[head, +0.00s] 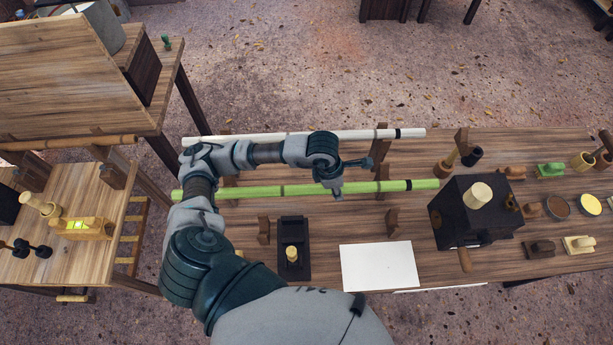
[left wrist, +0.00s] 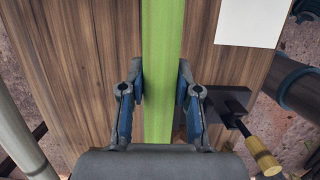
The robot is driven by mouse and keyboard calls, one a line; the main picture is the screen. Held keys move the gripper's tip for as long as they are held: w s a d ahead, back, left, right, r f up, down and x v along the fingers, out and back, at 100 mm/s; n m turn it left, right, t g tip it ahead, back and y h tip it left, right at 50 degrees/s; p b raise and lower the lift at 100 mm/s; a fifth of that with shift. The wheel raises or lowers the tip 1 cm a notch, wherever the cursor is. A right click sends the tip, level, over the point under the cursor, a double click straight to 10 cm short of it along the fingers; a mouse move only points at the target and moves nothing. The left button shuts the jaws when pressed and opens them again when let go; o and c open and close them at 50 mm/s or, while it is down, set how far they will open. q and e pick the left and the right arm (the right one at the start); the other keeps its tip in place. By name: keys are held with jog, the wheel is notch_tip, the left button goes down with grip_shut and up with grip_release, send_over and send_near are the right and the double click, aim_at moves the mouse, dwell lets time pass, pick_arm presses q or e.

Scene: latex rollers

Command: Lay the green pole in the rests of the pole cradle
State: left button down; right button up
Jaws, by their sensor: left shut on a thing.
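The green pole (head: 290,189) runs left to right above the wooden bench, with a dark band near its right end. My left gripper (head: 343,180) is shut on the pole, right of its middle. In the left wrist view the green pole (left wrist: 161,70) runs between both fingers of the left gripper (left wrist: 161,85). Brown wooden rests, such as the front right one (head: 391,219) and front left one (head: 264,229), stand on the bench. I cannot tell whether the pole touches any rest. My forearm hides part of the pole's left side. My right gripper is not in view.
A white pole (head: 290,135) lies behind, parallel to the green one. A black box (head: 457,225) and several small tools stand to the right. A side table (head: 60,240) is left.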

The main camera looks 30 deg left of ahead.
pick_arm(q)
jog(key=s+d, duration=0.4)
jog(key=s, duration=0.1)
jog(key=shift+d, duration=0.15)
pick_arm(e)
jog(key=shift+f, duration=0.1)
pick_arm(q)
jog(key=shift+b, duration=0.35)
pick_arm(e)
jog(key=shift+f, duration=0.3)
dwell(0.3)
